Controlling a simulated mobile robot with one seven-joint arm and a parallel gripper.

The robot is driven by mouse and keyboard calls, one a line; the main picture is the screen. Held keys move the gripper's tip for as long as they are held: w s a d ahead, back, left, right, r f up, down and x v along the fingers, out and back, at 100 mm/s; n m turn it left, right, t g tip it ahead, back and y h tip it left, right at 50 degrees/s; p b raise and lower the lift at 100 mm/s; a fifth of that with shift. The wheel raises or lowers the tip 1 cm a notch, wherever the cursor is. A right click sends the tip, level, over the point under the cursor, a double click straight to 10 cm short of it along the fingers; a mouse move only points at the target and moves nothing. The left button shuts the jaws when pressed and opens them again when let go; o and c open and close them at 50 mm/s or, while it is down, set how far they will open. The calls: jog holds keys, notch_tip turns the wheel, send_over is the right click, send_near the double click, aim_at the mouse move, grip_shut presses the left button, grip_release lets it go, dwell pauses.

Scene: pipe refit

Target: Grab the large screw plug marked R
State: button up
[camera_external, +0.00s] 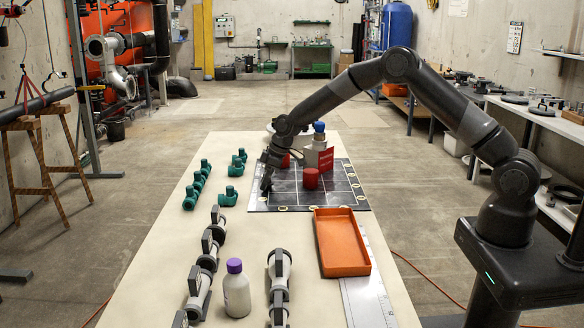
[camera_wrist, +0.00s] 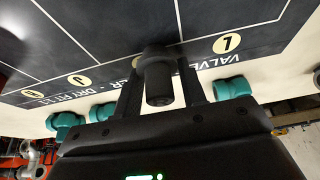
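My gripper (camera_external: 266,184) points down at the left edge of the black gridded mat (camera_external: 340,196). In the wrist view, its two fingers (camera_wrist: 160,68) stand either side of a dark grey plug-like piece (camera_wrist: 158,82) with a wider end and a narrower round stem. The fingertips lie close to the wider end. I cannot tell whether they press on it or leave a gap. No R mark shows on this piece. In the outside view it is hidden or too dark to pick out against my gripper.
Teal fittings (camera_external: 189,198) stand left of the mat. Grey valves (camera_external: 199,290), a white bottle with a purple cap (camera_external: 236,287) and an orange tray (camera_external: 341,243) are nearer the camera. A red cylinder (camera_external: 311,179) stands on the mat; a blue-capped container (camera_external: 319,141) is behind it.

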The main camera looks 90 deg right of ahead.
jog(key=c, duration=0.5)
